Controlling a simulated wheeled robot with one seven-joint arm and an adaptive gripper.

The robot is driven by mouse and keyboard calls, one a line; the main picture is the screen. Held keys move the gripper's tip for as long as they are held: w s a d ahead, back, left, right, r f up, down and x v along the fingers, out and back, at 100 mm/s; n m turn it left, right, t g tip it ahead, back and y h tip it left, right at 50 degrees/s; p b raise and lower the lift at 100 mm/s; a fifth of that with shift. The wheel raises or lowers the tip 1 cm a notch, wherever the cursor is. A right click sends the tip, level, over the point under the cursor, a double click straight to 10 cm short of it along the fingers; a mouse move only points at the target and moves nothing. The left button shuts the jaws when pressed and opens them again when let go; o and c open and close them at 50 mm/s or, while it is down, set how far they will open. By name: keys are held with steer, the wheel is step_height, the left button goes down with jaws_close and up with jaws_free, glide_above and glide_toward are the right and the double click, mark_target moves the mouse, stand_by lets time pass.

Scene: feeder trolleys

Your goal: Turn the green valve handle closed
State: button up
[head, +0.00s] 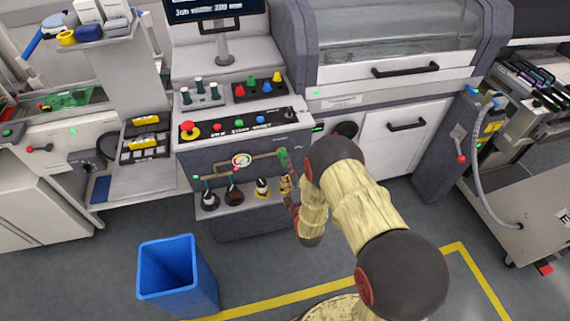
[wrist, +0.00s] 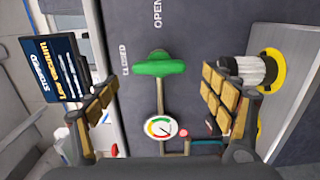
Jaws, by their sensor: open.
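The green valve handle (wrist: 159,66) is ahead of my gripper in the wrist view, crossing the pipe at its end. Its left end is near the "CLOSED" lettering; "OPEN" is printed above it in that view. In the head view the handle (head: 283,158) is a small green piece at the right end of the pipe, beside my arm. My gripper (wrist: 161,82) is open, with one padded finger on each side of the handle in the picture and no visible contact. In the head view my gripper (head: 290,190) is partly hidden by my arm.
A round gauge (wrist: 160,127) sits on the pipe below the handle in the wrist view. A jar with a yellow base (wrist: 270,75) is just right of the right finger. A blue bin (head: 179,272) stands on the floor at left.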

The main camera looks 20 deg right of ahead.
steer(key=s, duration=0.7)
steer(key=shift+s, duration=0.35)
steer(key=s+f+m+g, duration=1)
steer(key=f+g, duration=0.2)
steer(key=f, duration=0.2)
steer(key=s+r+m, duration=0.2)
steer(key=s+r, duration=0.4)
steer(key=r, duration=0.9)
steer(key=s+r+m, duration=0.3)
steer(key=s+r, duration=0.3)
steer(key=r, duration=1)
steer(key=s+r+m, duration=0.3)
steer(key=s+r, duration=0.3)
steer(key=r, duration=1)
